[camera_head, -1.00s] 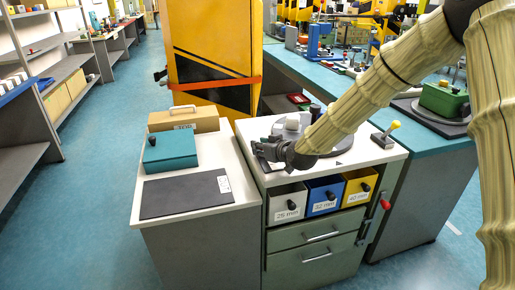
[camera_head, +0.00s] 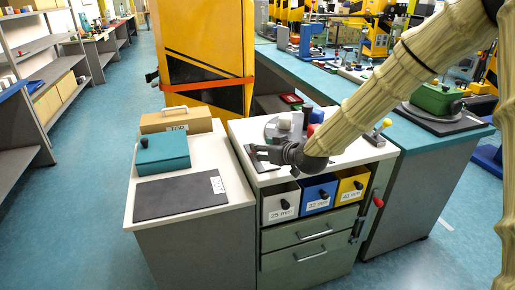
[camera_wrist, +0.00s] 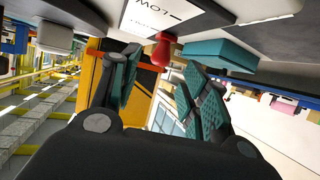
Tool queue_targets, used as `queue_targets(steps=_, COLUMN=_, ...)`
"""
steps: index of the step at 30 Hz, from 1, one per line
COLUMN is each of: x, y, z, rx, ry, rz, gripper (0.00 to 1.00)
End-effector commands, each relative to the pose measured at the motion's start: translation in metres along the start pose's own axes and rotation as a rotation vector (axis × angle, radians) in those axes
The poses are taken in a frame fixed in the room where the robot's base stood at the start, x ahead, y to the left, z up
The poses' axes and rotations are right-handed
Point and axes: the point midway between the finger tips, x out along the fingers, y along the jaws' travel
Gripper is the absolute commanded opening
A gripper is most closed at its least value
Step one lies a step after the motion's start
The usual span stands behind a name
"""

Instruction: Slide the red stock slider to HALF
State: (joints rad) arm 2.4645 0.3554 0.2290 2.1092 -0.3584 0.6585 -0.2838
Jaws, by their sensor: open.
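The red stock slider (camera_wrist: 163,47) shows as a rounded red knob in the wrist view, which is upside down. It stands beside a white label (camera_wrist: 180,15) reading LOW. My gripper (camera_wrist: 160,82) is open and empty, with the knob beyond its fingertips and in the gap between the fingers. In the head view my gripper (camera_head: 256,151) is over the left part of the white cabinet top, by a narrow dark strip (camera_head: 248,167). The knob cannot be made out there, and HALF is not readable.
White, blue and yellow bins (camera_head: 319,194) sit below the cabinet top. A red-handled lever (camera_head: 378,202) is on the cabinet's right side. Grey and coloured items (camera_head: 284,126) stand behind my gripper. A teal box (camera_head: 162,154) and dark mat (camera_head: 180,197) lie on the left counter.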

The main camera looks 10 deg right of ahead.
Motion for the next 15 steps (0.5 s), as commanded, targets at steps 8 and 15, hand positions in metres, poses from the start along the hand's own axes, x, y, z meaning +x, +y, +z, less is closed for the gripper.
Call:
queue_targets(steps=8, x=-0.040, y=0.000, z=0.000, rx=0.000, ry=0.001, rz=0.000, gripper=0.46)
queue_targets(steps=15, x=-0.054, y=0.000, z=0.000, rx=0.000, ry=0.001, rz=-0.001, gripper=0.46)
